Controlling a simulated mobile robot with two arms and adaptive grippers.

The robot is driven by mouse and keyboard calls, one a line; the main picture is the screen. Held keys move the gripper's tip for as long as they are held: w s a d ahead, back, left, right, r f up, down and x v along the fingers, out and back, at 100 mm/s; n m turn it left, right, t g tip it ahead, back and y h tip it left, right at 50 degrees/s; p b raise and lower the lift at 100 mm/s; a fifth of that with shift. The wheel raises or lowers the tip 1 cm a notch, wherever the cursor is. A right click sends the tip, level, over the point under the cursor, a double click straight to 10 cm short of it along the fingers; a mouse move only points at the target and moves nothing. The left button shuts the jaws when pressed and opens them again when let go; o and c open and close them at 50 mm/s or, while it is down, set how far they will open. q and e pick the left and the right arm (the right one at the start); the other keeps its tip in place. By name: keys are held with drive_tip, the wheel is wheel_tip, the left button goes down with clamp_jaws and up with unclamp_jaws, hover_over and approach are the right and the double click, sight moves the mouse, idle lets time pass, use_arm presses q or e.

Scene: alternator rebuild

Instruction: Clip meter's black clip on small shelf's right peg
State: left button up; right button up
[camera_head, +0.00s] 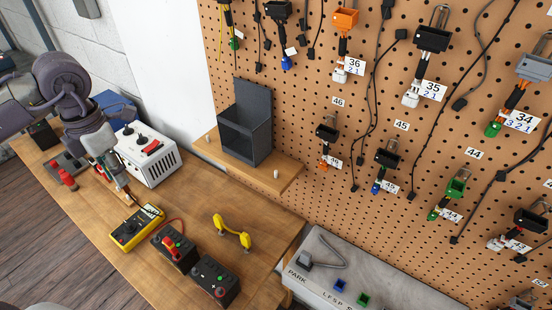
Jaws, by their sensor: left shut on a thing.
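The yellow meter (137,228) lies on the wooden bench. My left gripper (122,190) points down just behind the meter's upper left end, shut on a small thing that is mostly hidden. I cannot make out for certain whether it is the black clip. The small shelf (268,184) is a wooden ledge by the pegboard, with a pale left peg (207,139) and a pale right peg (277,173). The right peg looks bare. My left gripper is well left of the shelf and lower. My right gripper is not in view.
A dark open bin (246,140) stands on the shelf between the pegs. A white power unit (150,158) stands beside my left gripper. Two black control boxes (172,249) (212,283) and a yellow handle-shaped part (231,231) lie to the right. Connectors hang on the pegboard (310,120).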

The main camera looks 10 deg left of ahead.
use_arm(q)
wheel_tip(320, 180, up, 3)
drive_tip(key=shift+f+p, duration=0.1)
drive_tip(key=shift+p, duration=0.4)
drive_tip(key=w+d+f+m+b, duration=0.1)
drive_tip(key=w+d+m, duration=0.1)
drive_tip(key=w+d, duration=0.3)
drive_tip(key=w+d+f+m+b, duration=0.1)
drive_tip(key=w+d, duration=0.4)
drive_tip(key=d, duration=0.9)
drive_tip(key=w+d+f+m+b, duration=0.2)
drive_tip(key=w+d, duration=0.4)
drive_tip(key=d, duration=0.4)
drive_tip(key=shift+d+f+m, duration=0.25)
drive_tip(key=shift+m, duration=0.25)
drive_tip(key=shift+a+f+b, duration=0.2)
drive_tip(key=shift+f+b, duration=0.25)
drive_tip(key=shift+f, duration=0.15)
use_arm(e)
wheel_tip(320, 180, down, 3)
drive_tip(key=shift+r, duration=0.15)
use_arm(q)
drive_tip(key=shift+d, duration=0.15)
